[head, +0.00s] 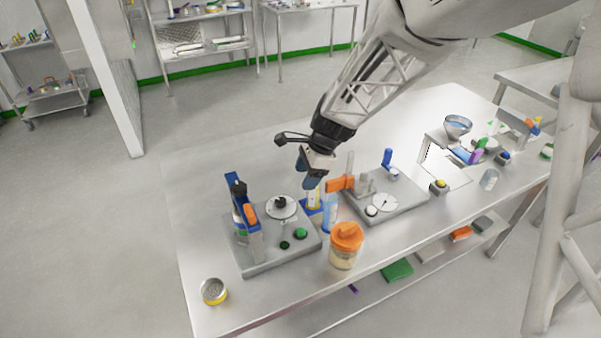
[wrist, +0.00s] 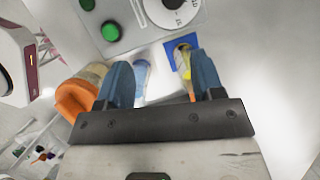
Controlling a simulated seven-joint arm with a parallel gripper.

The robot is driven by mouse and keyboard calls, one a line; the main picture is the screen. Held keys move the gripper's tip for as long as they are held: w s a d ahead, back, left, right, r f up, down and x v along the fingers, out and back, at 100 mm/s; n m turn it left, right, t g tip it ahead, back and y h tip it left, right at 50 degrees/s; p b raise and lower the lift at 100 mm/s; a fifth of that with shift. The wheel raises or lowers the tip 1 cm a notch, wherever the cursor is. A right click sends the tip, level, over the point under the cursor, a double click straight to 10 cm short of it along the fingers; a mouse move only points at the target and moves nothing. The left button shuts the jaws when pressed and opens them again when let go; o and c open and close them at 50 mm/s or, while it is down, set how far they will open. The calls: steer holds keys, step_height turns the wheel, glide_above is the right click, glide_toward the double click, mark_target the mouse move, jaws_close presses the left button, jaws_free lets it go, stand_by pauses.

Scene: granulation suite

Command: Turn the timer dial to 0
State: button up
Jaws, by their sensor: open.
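The dial (head: 282,207), a pale disc with a dark knob at its centre, sits on the left grey panel (head: 262,257). The wrist view shows part of the dial (wrist: 172,14) at the top edge, with printed marks too cut off to read its setting. My gripper (head: 311,182) is above the bench, just behind and right of this dial, not touching it. In the wrist view its two blue fingers (wrist: 160,68) are apart, with nothing held between them.
A blue bottle (head: 330,212) and an orange-lidded jar (head: 345,247) stand close right. Another panel (head: 405,207) carries a white gauge. The bench's left end is mostly clear.

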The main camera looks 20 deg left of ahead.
steer(key=m, duration=0.1)
glide_toward(281, 200)
steer(key=shift+a+f, duration=0.15)
steer(key=shift+f, duration=0.45)
steer(key=shift+f, duration=0.1)
steer(key=shift+x, duration=3.8)
steer(key=shift+s+a, duration=0.1)
steer(key=shift+s, duration=0.05)
steer(key=c, duration=0.9)
